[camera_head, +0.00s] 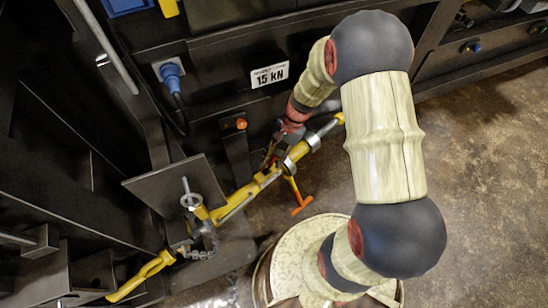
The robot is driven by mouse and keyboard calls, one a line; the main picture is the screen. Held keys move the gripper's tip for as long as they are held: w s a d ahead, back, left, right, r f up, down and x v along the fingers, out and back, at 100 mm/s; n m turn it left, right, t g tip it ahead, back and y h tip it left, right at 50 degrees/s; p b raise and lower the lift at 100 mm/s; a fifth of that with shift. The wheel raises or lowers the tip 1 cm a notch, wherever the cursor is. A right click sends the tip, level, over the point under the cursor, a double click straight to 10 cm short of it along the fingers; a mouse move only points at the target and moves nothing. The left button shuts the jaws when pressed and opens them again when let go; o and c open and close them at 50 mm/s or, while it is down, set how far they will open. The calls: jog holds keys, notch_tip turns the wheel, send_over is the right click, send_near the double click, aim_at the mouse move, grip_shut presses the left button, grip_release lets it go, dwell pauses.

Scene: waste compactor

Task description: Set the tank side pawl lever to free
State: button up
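A yellow ratchet tensioner (240,196) runs diagonally from the lower left up to the right, beside the dark machine frame. A yellow hook-like end (143,277) shows at its lower left. A small lever with an orange T-shaped end (302,206) hangs below its upper part. I cannot tell for sure which part is the tank side pawl lever. My gripper (267,160) is small and dark, at the upper part of the tensioner, just above its yellow body. Its fingers overlap the tensioner, so whether they touch or grip anything is unclear.
An orange knob (241,123) sits on a dark upright bar behind. A blue plug with cable (172,80) and a 15 kN label (270,75) are on the machine. Open brown floor (480,200) lies right.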

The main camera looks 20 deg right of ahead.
jog(key=shift+c, duration=1.2)
jog(key=c, duration=0.4)
grip_shut()
